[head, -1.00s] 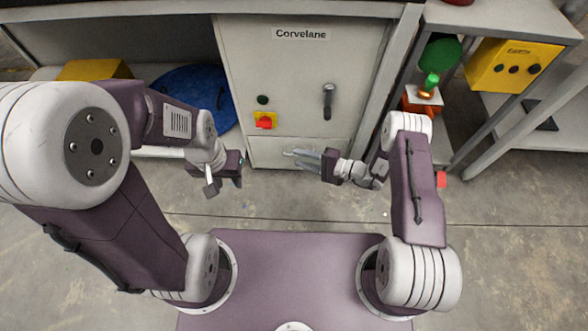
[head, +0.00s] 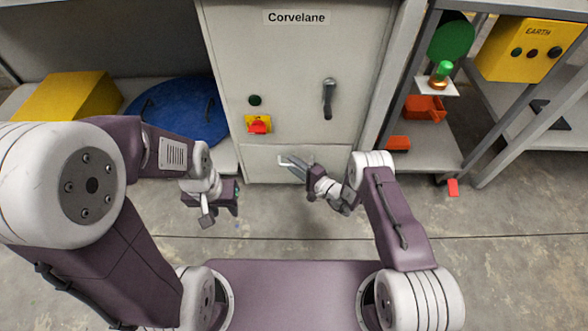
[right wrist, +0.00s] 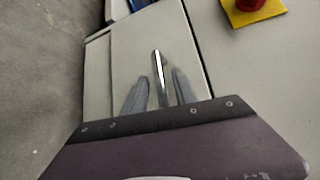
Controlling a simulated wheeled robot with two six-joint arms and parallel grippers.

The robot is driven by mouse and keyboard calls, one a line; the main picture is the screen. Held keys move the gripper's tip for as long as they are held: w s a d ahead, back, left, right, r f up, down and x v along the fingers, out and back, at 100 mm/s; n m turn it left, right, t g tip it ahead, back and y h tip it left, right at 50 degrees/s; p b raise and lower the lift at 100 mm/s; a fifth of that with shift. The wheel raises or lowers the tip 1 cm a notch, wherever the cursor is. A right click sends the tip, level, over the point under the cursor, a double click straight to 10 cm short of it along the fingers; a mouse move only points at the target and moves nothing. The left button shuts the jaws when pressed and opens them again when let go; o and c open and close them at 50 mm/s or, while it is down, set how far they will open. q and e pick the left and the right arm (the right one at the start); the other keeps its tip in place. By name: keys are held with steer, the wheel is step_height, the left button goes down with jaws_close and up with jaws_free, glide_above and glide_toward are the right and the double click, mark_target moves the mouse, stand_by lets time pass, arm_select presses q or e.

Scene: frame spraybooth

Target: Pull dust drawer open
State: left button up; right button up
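The dust drawer (head: 335,154) is the pale lower panel of the grey cabinet and looks flush with its front. Its light metal bar handle (head: 286,161) sits left of the panel's middle. My right gripper (head: 294,167) is at the drawer front by the handle. In the right wrist view the drawer (right wrist: 133,50) faces me, and the bar handle (right wrist: 158,66) lies between the two grey fingers of my right gripper (right wrist: 159,95), with a gap on each side. My left gripper (head: 220,212) is away to the left above the floor, fingers apart and empty.
The cabinet door (head: 290,60) above the drawer has a lever handle (head: 328,98) and a red-yellow switch (head: 258,125). A blue round lid (head: 178,112) and a yellow box (head: 68,97) stand left. A shelf rack (head: 440,150) stands right. The floor before the drawer is clear.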

steer(key=shift+w+a, duration=0.1)
jaws_close()
stand_by(1.4)
